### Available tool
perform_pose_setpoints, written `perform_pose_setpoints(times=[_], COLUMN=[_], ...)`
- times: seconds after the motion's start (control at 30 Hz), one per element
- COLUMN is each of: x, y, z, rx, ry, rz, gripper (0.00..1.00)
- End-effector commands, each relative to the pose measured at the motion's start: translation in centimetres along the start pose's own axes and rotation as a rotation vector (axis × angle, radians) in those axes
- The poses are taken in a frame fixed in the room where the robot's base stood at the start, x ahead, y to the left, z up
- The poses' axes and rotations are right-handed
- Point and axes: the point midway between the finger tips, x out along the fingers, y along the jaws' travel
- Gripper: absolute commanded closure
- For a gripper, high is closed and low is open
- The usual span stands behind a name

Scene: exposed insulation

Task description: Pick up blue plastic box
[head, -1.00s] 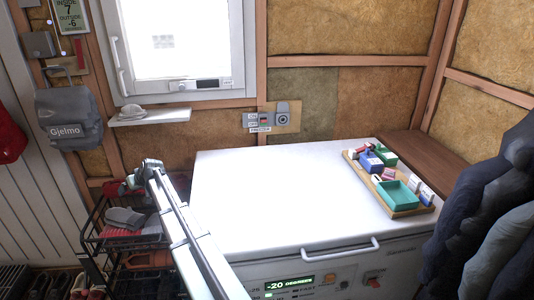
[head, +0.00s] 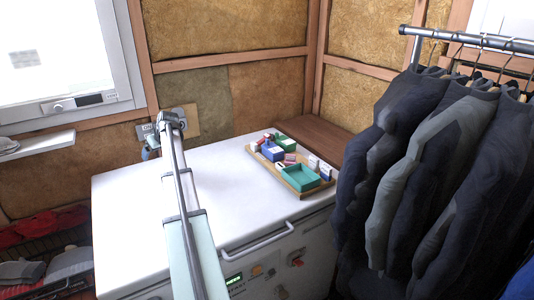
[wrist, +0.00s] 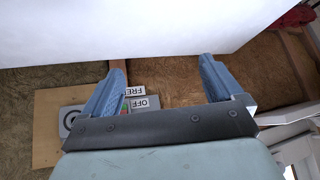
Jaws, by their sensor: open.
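The blue plastic box (head: 272,154) is a small dark blue block with a pale top. It sits among other small boxes in a wooden tray (head: 303,191) on the right part of the white freezer lid. My gripper (head: 150,146) is at the back left of the lid, well to the left of the tray. In the wrist view, my gripper (wrist: 162,74) is open, with two blue fingers apart and nothing between them. The blue box is not in the wrist view.
The tray also holds a teal open box (head: 300,178), a green box (head: 285,141) and small cartons. Dark coats (head: 400,180) hang close on the right. The freezer lid (head: 225,215) is clear left of the tray. A switch panel (wrist: 100,110) is on the wall.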

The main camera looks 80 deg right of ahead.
Motion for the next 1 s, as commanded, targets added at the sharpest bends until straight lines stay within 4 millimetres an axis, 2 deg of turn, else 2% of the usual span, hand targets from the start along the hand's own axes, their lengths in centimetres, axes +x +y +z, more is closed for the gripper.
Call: perform_pose_setpoints(times=[0.03, 0.2, 0.37, 0.6, 0.8, 0.9, 1.0], x=[-1.4, -6.0, -10.8, -18.7, -25.0, -27.3, -28.8], y=[2.9, 10.6, 17.4, 26.3, 31.9, 33.6, 34.6], z=[0.7, 3.6, 7.0, 13.0, 18.2, 20.1, 21.4], rx=[0.016, 0.059, 0.104, 0.177, 0.237, 0.258, 0.273], ry=[-0.01, -0.05, -0.088, -0.148, -0.194, -0.21, -0.222], rz=[0.02, 0.071, 0.116, 0.176, 0.215, 0.227, 0.234], gripper=[0.06, 0.06, 0.06, 0.06, 0.06, 0.06, 0.06])
